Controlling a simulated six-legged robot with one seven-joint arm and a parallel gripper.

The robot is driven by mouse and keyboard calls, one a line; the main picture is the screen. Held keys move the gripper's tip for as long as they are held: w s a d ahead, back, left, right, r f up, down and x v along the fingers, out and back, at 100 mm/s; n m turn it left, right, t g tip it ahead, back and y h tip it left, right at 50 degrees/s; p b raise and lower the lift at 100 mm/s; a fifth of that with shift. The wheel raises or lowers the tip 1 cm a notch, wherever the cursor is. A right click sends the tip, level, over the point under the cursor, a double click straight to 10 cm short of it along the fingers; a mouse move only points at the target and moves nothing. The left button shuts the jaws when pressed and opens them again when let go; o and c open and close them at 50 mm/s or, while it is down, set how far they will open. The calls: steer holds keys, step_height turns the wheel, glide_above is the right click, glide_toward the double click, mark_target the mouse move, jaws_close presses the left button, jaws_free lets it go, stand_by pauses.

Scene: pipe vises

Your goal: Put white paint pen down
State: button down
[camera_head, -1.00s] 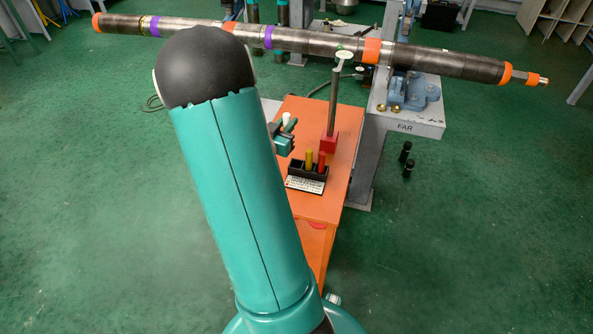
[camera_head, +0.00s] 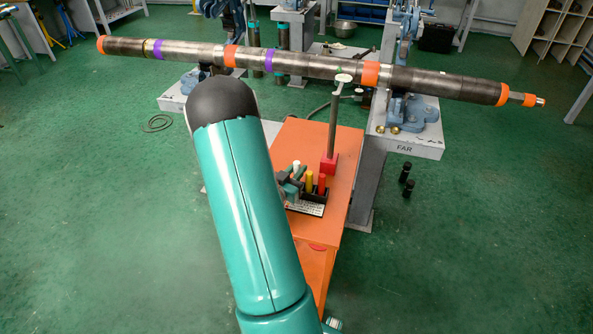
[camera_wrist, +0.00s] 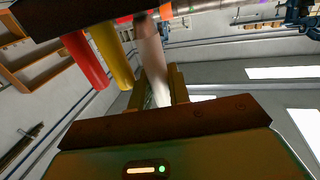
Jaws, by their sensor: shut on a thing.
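The white paint pen (camera_head: 296,165) stands roughly upright in my gripper (camera_head: 292,181), beside the yellow pen (camera_head: 309,180) and red pen (camera_head: 322,183). Those two stand in a black holder (camera_head: 317,196) on the orange cabinet. In the wrist view, the blurred white pen (camera_wrist: 152,55) runs between my gripper's fingers (camera_wrist: 158,88), which are shut on it. The red pen (camera_wrist: 85,60) and yellow pen (camera_wrist: 113,56) are beside it there. The white pen's lower end is hidden in the head view. I cannot tell whether it is inside the holder.
A red-based stand (camera_head: 330,160) rises behind the holder on the orange cabinet (camera_head: 337,222). A long pipe (camera_head: 320,68) crosses above, over the vise stand marked FAR (camera_head: 420,142). The cabinet top in front of the holder's label (camera_head: 306,208) is mostly clear.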

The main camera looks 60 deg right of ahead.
steer(key=shift+f, duration=0.25)
steer(key=shift+f, duration=0.35)
steer(key=shift+a, duration=0.1)
steer(key=c, duration=1.6)
jaws_free()
steer(key=shift+f, duration=0.15)
steer(key=shift+d+r, duration=0.25)
steer(key=shift+r, duration=0.3)
steer(key=w+a, duration=0.1)
steer(key=a, duration=1.1)
steer(key=shift+w+r, duration=0.15)
steer(key=shift+a, duration=0.1)
